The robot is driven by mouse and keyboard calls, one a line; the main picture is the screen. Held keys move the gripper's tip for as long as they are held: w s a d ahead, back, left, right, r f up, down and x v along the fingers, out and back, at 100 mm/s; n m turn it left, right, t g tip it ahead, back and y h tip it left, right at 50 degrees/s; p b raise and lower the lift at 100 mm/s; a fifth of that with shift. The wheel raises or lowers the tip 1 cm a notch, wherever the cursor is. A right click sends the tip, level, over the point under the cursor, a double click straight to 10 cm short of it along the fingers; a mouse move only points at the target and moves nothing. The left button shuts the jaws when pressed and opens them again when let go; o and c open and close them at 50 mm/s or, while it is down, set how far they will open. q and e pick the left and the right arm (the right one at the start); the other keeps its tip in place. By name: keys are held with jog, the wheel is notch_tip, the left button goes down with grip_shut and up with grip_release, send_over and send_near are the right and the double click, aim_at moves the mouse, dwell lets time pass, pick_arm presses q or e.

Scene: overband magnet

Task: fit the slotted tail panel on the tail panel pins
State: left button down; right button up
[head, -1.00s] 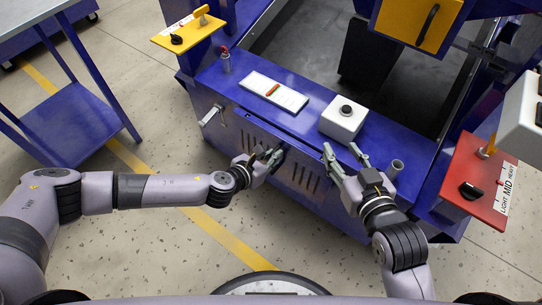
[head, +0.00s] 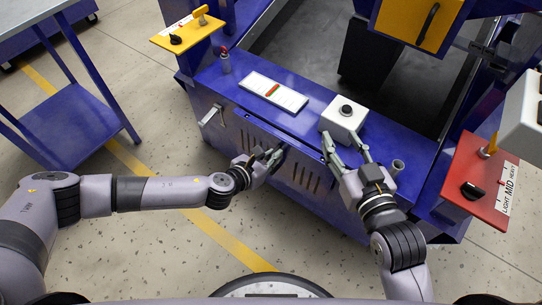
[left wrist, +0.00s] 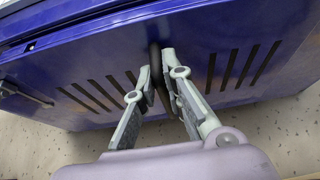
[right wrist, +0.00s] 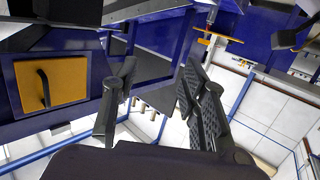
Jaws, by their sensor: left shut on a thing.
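The slotted tail panel (head: 238,130) is blue with groups of vertical slots and stands upright against the front of the blue machine frame. In the left wrist view, the slotted panel (left wrist: 105,62) fills the upper part, with slots on both sides of a dark handle (left wrist: 154,54). My left gripper (head: 275,156) is shut on this handle; the left wrist view shows its fingers (left wrist: 158,80) on either side. My right gripper (head: 342,142) is open and empty, close to the front of the white button box. I cannot make out the tail panel pins.
On the blue ledge are a white button box (head: 344,118), a white strip with a red mark (head: 273,92) and a grey tube (head: 397,166). A silver lever (head: 211,116) sits at the panel's left. A red control plate (head: 476,184) juts out right. Floor in front is free.

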pick_arm(q)
jog(key=shift+w+d+r, duration=0.1)
jog(key=shift+w+r, duration=0.05)
jog(key=shift+w, duration=0.05)
jog(key=shift+t+b, duration=0.3)
jog(key=shift+b, duration=0.1)
pick_arm(e)
jog(key=shift+w+a+r+t+y, duration=0.15)
jog(key=shift+r+t, duration=0.2)
jog(key=shift+r, duration=0.3)
jog(key=shift+w+a+r+t+y, duration=0.1)
jog(key=shift+r+t, duration=0.3)
jog(key=shift+r, duration=0.2)
jog(key=shift+w+a+r+t+y, duration=0.15)
jog(key=shift+r+t, duration=0.2)
jog(key=shift+r, duration=0.3)
jog(key=shift+s+r, duration=0.1)
jog(key=shift+r, duration=0.1)
pick_arm(q)
jog(key=shift+w+b, duration=0.15)
jog(key=shift+b, duration=0.15)
pick_arm(e)
jog(key=shift+s+a+r+t, duration=0.1)
jog(key=shift+r+t, duration=0.7)
jog(key=shift+r, duration=0.35)
jog(key=shift+f, duration=0.2)
